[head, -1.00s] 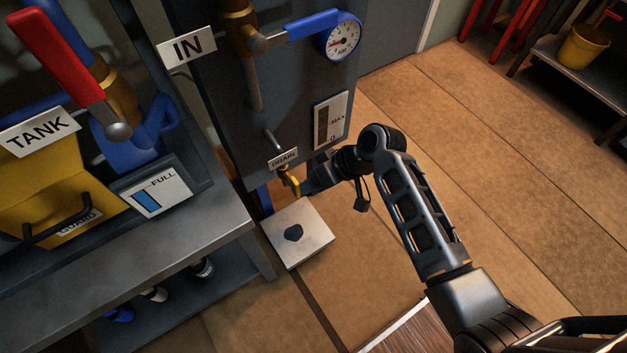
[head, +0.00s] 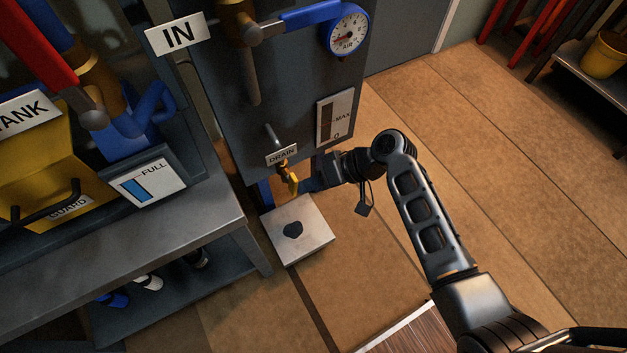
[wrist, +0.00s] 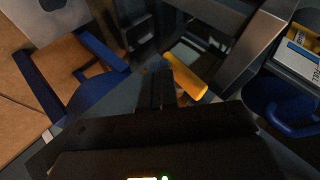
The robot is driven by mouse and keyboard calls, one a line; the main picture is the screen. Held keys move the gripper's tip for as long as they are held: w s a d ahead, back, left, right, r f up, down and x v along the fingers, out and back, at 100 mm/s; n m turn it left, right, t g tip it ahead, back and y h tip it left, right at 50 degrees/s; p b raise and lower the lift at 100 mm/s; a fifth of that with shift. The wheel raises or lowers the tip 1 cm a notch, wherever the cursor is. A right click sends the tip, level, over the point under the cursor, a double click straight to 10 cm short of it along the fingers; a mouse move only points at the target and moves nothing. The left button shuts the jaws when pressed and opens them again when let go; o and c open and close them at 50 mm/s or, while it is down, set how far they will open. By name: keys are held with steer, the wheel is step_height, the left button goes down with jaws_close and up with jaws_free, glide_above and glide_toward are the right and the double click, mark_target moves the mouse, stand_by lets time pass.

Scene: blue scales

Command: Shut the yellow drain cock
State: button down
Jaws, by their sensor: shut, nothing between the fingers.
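The yellow drain cock (head: 291,183) sits at the bottom of the grey cabinet, just under the DRAIN label (head: 282,155). Its yellow handle slants down and to the right in the head view. In the wrist view the yellow handle (wrist: 188,77) lies just right of my fingertips. My gripper (head: 306,184) is right of the cock in the head view, very close to it. In the wrist view my gripper (wrist: 162,80) has its fingers shut together with nothing between them. I cannot tell whether they touch the handle.
A pale square block with a dark hole (head: 300,232) stands on the floor below the cock. A grey bench (head: 150,230) with the yellow guard (head: 50,175) and red lever is at left. A blue lever (head: 308,19) and gauge (head: 346,28) are above. Floor at right is open.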

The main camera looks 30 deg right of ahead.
mark_target(296, 194)
steer(key=shift+a+f+m+t+y+b, duration=0.4)
steer(key=shift+m+t+y+b, duration=0.2)
steer(key=shift+y+b, duration=1.3)
steer(key=shift+a+f+m+t+y+b, duration=0.4)
steer(key=shift+m+y+b, duration=0.25)
steer(key=shift+y+b, duration=1.25)
steer(key=shift+a+f+m+t+y+b, duration=0.3)
steer(key=shift+f+m+t+y+b, duration=0.25)
steer(key=shift+y+b, duration=1.3)
steer(key=shift+r+h+b, duration=0.15)
steer(key=shift+h+b, duration=0.2)
steer(key=shift+b, duration=0.1)
steer(key=shift+a, duration=0.2)
